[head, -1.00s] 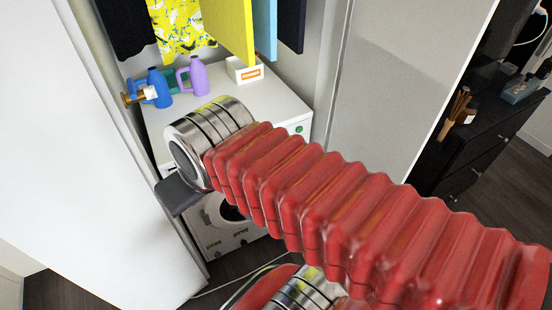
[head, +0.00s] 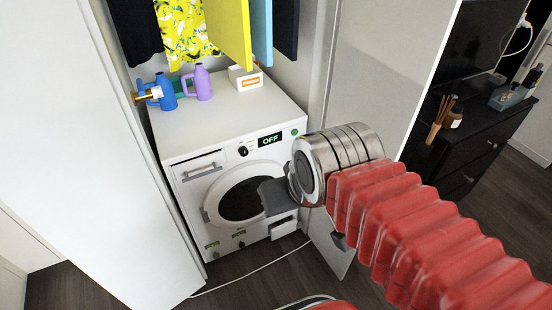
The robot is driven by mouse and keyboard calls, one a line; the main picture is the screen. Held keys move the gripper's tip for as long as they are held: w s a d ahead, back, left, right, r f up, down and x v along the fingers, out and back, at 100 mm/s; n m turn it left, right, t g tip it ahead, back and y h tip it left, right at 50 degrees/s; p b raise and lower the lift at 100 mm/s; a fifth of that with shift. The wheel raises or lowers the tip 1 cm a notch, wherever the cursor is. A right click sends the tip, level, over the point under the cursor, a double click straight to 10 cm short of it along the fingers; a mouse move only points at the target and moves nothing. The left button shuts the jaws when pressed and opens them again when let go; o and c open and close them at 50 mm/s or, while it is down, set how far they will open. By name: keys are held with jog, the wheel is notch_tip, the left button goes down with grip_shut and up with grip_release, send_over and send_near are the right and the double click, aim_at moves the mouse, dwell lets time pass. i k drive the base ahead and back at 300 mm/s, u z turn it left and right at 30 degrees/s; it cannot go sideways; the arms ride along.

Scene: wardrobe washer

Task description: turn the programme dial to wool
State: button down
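The white washer (head: 188,152) stands inside the wardrobe with its front facing me. Its programme dial (head: 243,151) is a small dark knob on the front panel, left of a black display (head: 270,140) that reads OFF. A green button (head: 295,132) is at the panel's right end. My gripper (head: 272,195) is in front of the right part of the round door (head: 238,197), below and right of the dial and apart from it. I see one grey finger side-on, so its opening cannot be told. The dial's pointer is too small to read.
Blue (head: 164,92) and purple (head: 202,83) bottles and a white box (head: 243,77) stand on the washer. Clothes (head: 183,32) hang above. White wardrobe doors flank it left (head: 75,130) and right (head: 385,85). A cable (head: 250,267) crosses the floor.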

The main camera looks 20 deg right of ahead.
aim_at(243, 152)
jog(key=z, duration=0.15)
jog(key=k, duration=0.3)
jog(key=u, duration=0.3)
jog(key=i, duration=1.5)
jog(key=z, duration=0.4)
jog(key=k, duration=0.5)
jog(key=z, duration=0.55)
